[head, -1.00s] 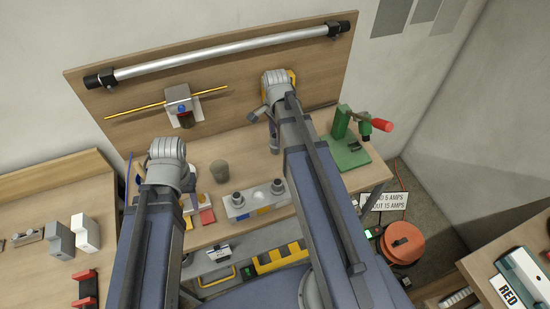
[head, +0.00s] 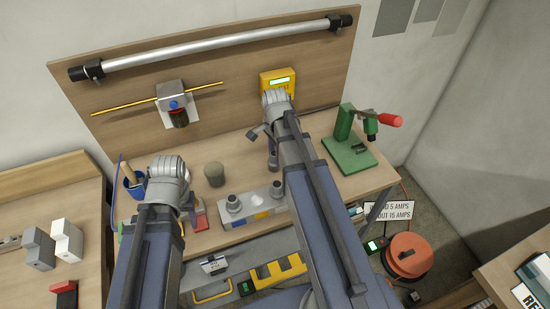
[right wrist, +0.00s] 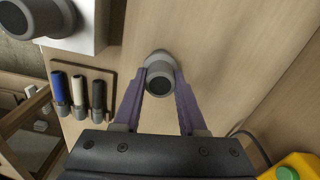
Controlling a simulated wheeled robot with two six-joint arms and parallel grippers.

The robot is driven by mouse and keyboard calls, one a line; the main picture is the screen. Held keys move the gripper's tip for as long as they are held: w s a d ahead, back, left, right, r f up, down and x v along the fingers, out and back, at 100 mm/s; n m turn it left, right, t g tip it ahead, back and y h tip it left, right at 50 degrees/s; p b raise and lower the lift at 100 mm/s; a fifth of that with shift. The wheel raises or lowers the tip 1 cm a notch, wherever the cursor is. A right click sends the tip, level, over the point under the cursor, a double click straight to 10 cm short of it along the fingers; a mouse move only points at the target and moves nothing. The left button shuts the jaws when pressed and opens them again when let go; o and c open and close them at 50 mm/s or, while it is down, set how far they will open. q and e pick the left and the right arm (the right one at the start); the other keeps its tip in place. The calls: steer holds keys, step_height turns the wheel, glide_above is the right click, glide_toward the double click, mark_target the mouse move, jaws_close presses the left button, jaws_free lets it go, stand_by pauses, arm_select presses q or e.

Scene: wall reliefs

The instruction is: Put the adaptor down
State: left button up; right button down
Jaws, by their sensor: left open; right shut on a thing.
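The adaptor (right wrist: 159,76), a short grey cylinder with a dark round end, is between the two purple-grey fingers of my right gripper (right wrist: 157,88), which is shut on it. Wood lies behind it; I cannot tell whether it touches. In the head view my right arm is over the back of the bench, in front of the yellow meter (head: 278,79), and the adaptor is hidden or too small to make out. My left gripper (head: 182,207) is open low over the left part of the bench, mostly hidden by its own wrist.
A pale block with two grey posts (head: 253,206) and a grey-brown cup (head: 214,174) stand on the bench (head: 235,150). A green clamp with a red handle (head: 350,152) is at right. A blue cup (head: 133,187) is at left. Markers (right wrist: 78,92) sit in a holder.

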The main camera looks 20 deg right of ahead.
arm_select(q)
steer(key=shift+r, duration=0.1)
arm_select(e)
steer(key=shift+r, duration=0.1)
arm_select(q)
steer(key=shift+f, duration=0.3)
arm_select(e)
steer(key=shift+f, duration=0.25)
arm_select(q)
steer(key=shift+r, duration=0.1)
arm_select(e)
steer(key=shift+c, duration=2.3)
jaws_free()
steer(key=shift+r, duration=0.1)
arm_select(q)
steer(key=shift+r, duration=0.1)
